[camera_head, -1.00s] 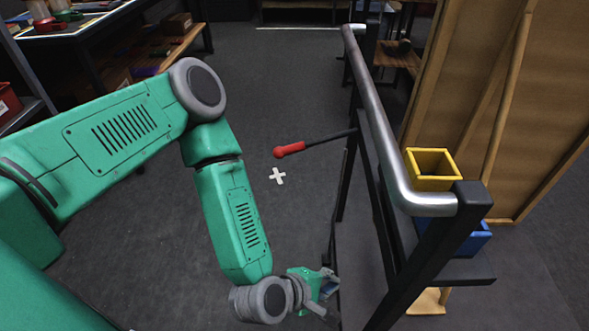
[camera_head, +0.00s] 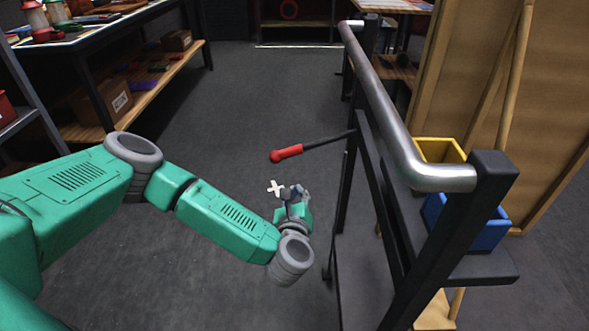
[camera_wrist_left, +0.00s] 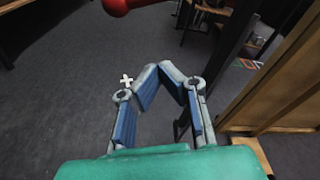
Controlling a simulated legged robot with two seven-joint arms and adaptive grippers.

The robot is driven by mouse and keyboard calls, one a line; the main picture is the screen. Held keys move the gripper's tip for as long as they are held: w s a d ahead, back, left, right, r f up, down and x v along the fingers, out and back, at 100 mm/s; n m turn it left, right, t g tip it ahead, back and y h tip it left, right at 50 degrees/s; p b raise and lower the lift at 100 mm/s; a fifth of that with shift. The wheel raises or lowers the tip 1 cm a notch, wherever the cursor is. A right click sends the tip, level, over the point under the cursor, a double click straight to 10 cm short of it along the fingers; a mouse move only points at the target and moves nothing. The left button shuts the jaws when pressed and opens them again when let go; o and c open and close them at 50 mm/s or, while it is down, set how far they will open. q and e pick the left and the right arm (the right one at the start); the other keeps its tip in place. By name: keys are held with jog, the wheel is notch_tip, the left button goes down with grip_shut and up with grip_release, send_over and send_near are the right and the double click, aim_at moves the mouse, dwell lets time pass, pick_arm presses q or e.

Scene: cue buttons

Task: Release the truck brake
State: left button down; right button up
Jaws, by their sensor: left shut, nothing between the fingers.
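The brake lever, a dark rod with a red handle (camera_head: 287,153), sticks out to the left from the side of the truck (camera_head: 408,160). Its red end also shows at the top of the left wrist view (camera_wrist_left: 122,4). My left gripper (camera_head: 291,190) is just below the red handle in the head view and apart from it. In the left wrist view its blue-padded fingers (camera_wrist_left: 158,72) come together at the tips with nothing between them. A white cross marker shows beside the gripper. My right gripper is not in view.
The truck has a silver push rail (camera_head: 385,105), a yellow bin (camera_head: 440,150) and a blue bin (camera_head: 487,232). A wooden panel (camera_head: 540,110) stands on the right. A workbench with a lower shelf (camera_head: 150,85) is at the upper left. The floor left of the truck is clear.

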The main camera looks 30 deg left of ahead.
aim_at(314, 145)
pick_arm(q)
jog(key=b+x, duration=0.4)
jog(key=x, duration=0.6)
jog(key=shift+s+a+r, duration=0.2)
jog(key=shift+s+r, duration=0.05)
jog(key=shift+r, duration=0.35)
jog(key=shift+s+a+r, duration=0.2)
jog(key=shift+s+r, duration=0.05)
jog(key=shift+r, duration=0.3)
jog(key=shift+s+a+r, duration=0.25)
jog(key=shift+r, duration=0.35)
jog(key=shift+r, duration=0.15)
